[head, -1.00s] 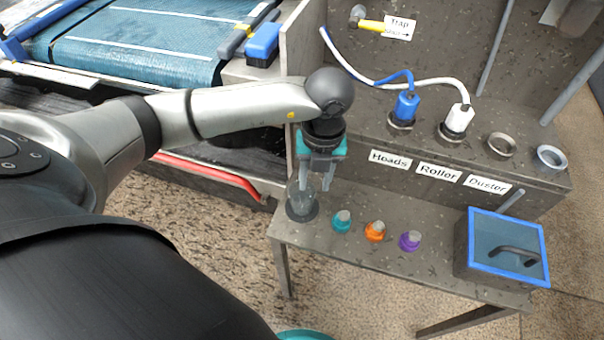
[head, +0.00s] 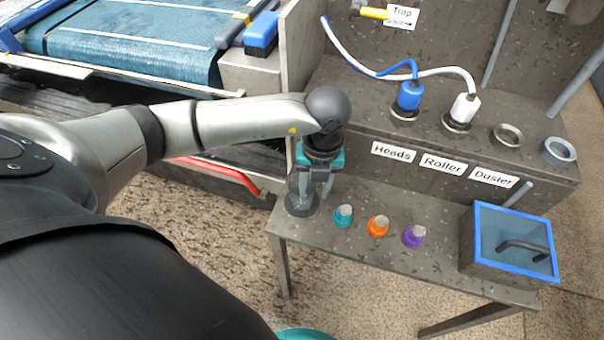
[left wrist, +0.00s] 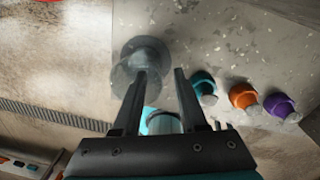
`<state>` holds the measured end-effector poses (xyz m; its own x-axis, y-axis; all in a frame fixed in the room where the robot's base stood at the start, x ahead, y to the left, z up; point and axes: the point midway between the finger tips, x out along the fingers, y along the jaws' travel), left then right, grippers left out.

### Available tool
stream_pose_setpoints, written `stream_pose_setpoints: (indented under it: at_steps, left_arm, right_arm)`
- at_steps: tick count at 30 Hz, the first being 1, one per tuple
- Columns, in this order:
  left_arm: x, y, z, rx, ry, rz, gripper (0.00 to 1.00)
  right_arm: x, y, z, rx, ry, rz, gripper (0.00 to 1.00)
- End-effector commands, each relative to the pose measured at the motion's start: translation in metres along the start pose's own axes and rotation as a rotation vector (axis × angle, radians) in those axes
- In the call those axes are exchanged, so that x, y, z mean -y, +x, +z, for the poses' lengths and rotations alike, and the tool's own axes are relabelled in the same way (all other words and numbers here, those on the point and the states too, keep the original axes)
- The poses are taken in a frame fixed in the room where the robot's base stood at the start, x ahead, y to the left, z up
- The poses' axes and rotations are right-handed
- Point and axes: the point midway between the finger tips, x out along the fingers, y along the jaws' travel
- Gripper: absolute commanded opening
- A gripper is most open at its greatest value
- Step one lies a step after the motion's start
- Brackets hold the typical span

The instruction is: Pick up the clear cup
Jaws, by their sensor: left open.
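The clear cup (head: 299,190) is a see-through grey vessel with a dark round part at its bottom. It is at the left end of the grey bench (head: 375,245). My left gripper (head: 318,193) is open and points down just right of the cup, overlapping its edge in the head view. In the left wrist view the cup (left wrist: 146,50) lies beyond the left fingertip, which partly covers it. The left gripper (left wrist: 160,73) has its fingers apart; the cup is not clearly between them, and I cannot tell whether they touch. My right gripper is not in view.
Teal (head: 343,215), orange (head: 378,226) and purple (head: 414,236) capped bottles stand in a row right of the cup. A blue-rimmed box (head: 466,255) is at the bench's right end. Behind is a raised ledge with a blue plug (head: 408,96) and white plug (head: 463,108).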

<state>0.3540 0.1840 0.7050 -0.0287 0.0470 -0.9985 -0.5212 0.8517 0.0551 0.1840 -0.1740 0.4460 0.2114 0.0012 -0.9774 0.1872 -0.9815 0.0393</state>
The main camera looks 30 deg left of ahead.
Motion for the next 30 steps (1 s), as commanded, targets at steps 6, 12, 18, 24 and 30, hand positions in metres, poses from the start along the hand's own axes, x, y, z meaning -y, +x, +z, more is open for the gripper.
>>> stream_pose_setpoints:
  at_steps: [6, 12, 18, 24, 30]
  left_arm:
    - [0.0001, -0.0002, -0.0002, 0.0, 0.0, 0.0, 0.35]
    - [0.0, -0.0003, -0.0002, 0.0, 0.0, 0.0, 0.13]
    - [0.0001, -0.0003, -0.0002, 0.0, 0.0, 0.0, 0.0]
    - [0.0, -0.0002, -0.0002, -0.001, 0.0, 0.0, 0.0]
    - [-0.0001, -0.0002, -0.0001, 0.0, 0.0, 0.0, 0.0]
  right_arm:
    - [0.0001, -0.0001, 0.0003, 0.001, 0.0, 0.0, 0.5]
    - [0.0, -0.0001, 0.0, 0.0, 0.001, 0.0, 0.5]
    - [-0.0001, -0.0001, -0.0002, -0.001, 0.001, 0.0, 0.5]
    - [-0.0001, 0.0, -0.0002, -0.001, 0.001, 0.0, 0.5]
    - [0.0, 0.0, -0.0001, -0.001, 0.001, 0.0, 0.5]
